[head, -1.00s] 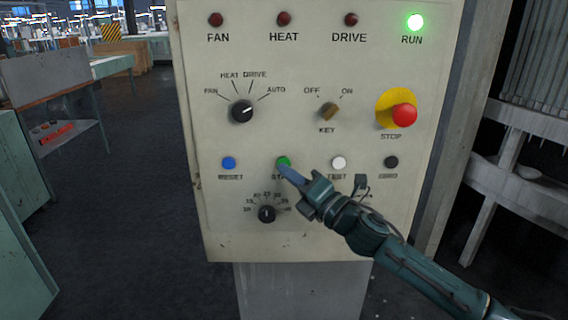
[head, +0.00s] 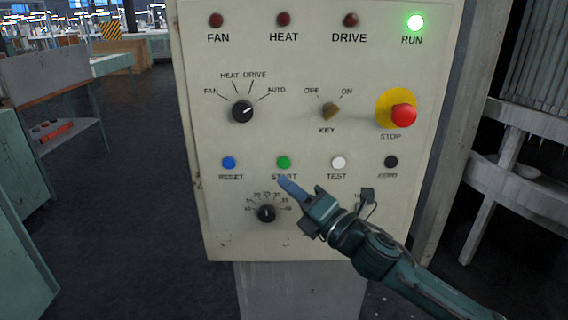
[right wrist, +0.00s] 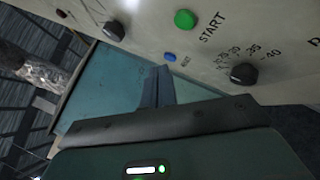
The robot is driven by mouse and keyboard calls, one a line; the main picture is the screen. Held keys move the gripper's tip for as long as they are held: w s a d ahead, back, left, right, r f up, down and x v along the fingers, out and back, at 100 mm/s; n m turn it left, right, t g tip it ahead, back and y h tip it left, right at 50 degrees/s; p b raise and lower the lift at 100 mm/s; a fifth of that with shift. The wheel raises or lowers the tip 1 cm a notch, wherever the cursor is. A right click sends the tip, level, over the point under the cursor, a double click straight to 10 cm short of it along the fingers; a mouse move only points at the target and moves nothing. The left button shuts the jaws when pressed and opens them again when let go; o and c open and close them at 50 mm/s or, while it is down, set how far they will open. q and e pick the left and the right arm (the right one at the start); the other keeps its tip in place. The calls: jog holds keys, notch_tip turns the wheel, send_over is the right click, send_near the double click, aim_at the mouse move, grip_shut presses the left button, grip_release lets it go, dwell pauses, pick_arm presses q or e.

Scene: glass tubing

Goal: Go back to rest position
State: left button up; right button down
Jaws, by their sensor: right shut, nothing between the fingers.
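My right gripper (head: 286,184) is shut and empty in front of the control panel (head: 300,60). In the head view its tip shows just below the green START button (head: 284,162) and no longer covers it. In the right wrist view the shut fingers (right wrist: 157,85) stand in the middle, apart from the START button (right wrist: 185,19). The RUN lamp (head: 415,22) glows green. The FAN, HEAT and DRIVE lamps are dark red. My left gripper is not in view.
The panel also carries a mode knob (head: 242,111), a key switch (head: 330,111), a red STOP button (head: 404,115) and a lower dial (head: 266,213). A grey structure (head: 515,150) stands close on the right. Open floor (head: 120,200) lies to the left.

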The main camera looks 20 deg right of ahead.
dwell(0.4)
pick_arm(q)
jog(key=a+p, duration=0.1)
jog(key=p, duration=0.1)
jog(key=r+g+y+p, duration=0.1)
jog(key=p, duration=0.2)
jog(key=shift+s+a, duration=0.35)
pick_arm(e)
jog(key=s+a+f+m+g+h, duration=0.2)
jog(key=s+f+m+g+h, duration=0.4)
jog(key=s+f+m, duration=1.7)
notch_tip(320, 180, down, 4)
jog(key=m+g, duration=0.1)
jog(key=m, duration=0.3)
jog(key=shift+s+a+f+g, duration=0.15)
jog(key=shift+s+a+g, duration=0.05)
jog(key=shift+g, duration=0.1)
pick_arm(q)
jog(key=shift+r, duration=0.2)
